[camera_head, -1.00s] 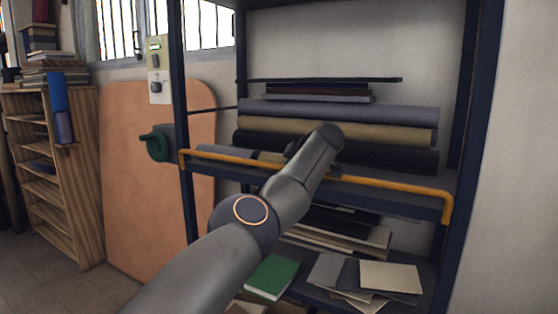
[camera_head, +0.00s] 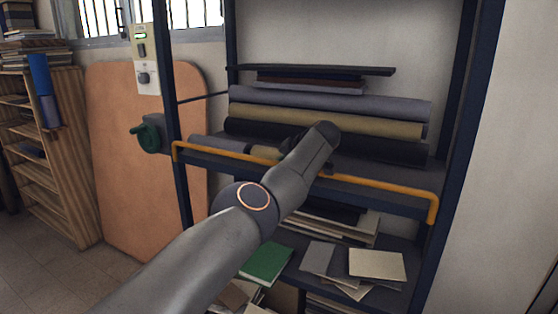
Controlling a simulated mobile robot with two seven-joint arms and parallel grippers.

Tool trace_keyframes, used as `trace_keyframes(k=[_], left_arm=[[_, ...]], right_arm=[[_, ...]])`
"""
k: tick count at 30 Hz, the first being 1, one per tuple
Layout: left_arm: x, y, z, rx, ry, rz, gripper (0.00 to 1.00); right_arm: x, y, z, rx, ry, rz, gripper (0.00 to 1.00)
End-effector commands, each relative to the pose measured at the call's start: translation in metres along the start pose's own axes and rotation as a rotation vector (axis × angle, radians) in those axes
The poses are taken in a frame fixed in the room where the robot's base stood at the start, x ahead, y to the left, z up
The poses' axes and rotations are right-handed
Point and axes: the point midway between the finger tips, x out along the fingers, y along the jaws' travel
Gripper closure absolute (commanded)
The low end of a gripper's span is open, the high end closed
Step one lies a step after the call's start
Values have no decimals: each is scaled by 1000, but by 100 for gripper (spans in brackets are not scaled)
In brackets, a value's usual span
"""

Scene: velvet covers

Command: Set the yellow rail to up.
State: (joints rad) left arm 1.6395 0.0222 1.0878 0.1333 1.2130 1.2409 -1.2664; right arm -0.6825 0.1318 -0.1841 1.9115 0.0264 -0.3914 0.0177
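The yellow rail (camera_head: 385,187) runs across the front of the dark shelf unit, at about the height of its middle board. Its ends bend down at the left and right posts. My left arm comes in from the lower left and crosses in front of the rail, hiding part of its middle. My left gripper (camera_head: 291,144) is mostly hidden behind my wrist; only small dark parts show near the rail and the rolls. I cannot see its fingers, or whether it touches the rail. My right gripper is out of view.
Fabric rolls (camera_head: 330,104) lie on the board behind the rail. A green book (camera_head: 266,262) and pale sample sheets (camera_head: 376,264) lie on the lower board. A green handle (camera_head: 150,134) sticks out at the left post. An orange panel (camera_head: 125,190) leans behind.

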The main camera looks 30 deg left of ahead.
Motion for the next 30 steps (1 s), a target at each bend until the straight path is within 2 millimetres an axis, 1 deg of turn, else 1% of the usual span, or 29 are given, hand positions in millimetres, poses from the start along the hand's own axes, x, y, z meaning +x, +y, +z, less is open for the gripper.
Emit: trace_keyframes(k=[11,12,18,19,26,30], left_arm=[[0,-1,3,3,-6,-1,100],[0,-1,3,3,-6,0,73],[0,0,2,2,-4,0,51],[0,0,2,2,-4,0,48],[0,0,1,1,-3,1,48],[-1,-1,3,0,-3,2,48]], right_arm=[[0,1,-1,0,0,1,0],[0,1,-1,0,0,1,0],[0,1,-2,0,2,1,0],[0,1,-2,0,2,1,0],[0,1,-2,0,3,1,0],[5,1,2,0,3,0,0]])
